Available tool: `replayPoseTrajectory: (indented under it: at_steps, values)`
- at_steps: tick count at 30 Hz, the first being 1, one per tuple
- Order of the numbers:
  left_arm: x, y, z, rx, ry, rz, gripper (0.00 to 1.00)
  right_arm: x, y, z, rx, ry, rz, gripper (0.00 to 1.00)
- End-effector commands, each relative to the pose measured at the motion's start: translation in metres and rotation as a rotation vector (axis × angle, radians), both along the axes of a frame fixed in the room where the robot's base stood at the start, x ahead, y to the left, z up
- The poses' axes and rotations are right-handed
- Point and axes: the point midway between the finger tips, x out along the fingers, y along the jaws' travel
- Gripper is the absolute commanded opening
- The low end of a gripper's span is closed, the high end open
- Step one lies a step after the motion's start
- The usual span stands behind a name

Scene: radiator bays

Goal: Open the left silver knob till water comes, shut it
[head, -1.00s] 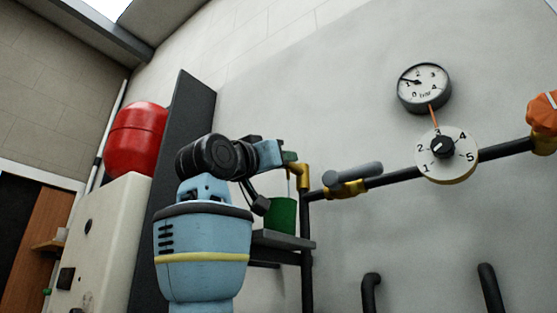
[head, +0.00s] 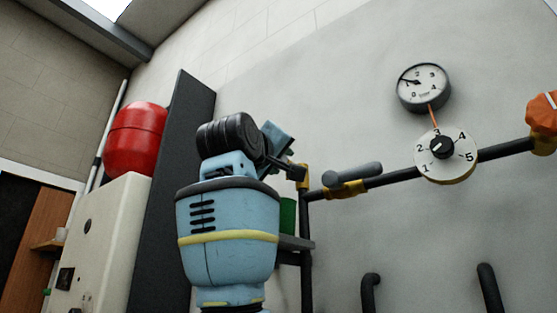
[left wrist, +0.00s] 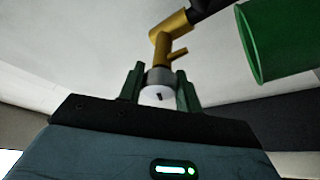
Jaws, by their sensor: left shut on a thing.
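The left silver knob (left wrist: 160,95) is a pale round cap with a dark slot, under a brass valve (left wrist: 168,45). My left gripper (left wrist: 160,97) is shut on it, one green finger on each side. In the head view my arm hides the knob and most of the gripper; part of the brass valve (head: 304,173) shows at the pipe's left end. A short brass spout (left wrist: 179,53) sticks out of the valve. I see no water at it in the left wrist view. My right gripper is in neither view.
A green cup (left wrist: 258,45) is beside the valve; its side also shows in the head view (head: 288,213) above a grey shelf (head: 296,243). A gauge (head: 424,88), a numbered dial (head: 447,154) and an orange knob (head: 543,112) are farther right. A red tank (head: 135,138) is left.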

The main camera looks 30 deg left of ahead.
Motion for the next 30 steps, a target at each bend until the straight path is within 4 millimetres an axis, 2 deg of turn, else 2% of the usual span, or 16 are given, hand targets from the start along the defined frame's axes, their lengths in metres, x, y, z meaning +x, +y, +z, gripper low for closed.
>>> replayPoseTrajectory:
  at_steps: [15, 30]
  values:
    - [-0.0007, -0.001, 0.0014, -0.398, 0.031, -0.001, 0.11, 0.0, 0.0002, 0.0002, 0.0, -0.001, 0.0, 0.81]
    - [-0.0005, -0.0006, 0.0014, -0.516, 0.039, -0.001, 0.12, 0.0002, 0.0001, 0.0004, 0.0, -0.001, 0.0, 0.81]
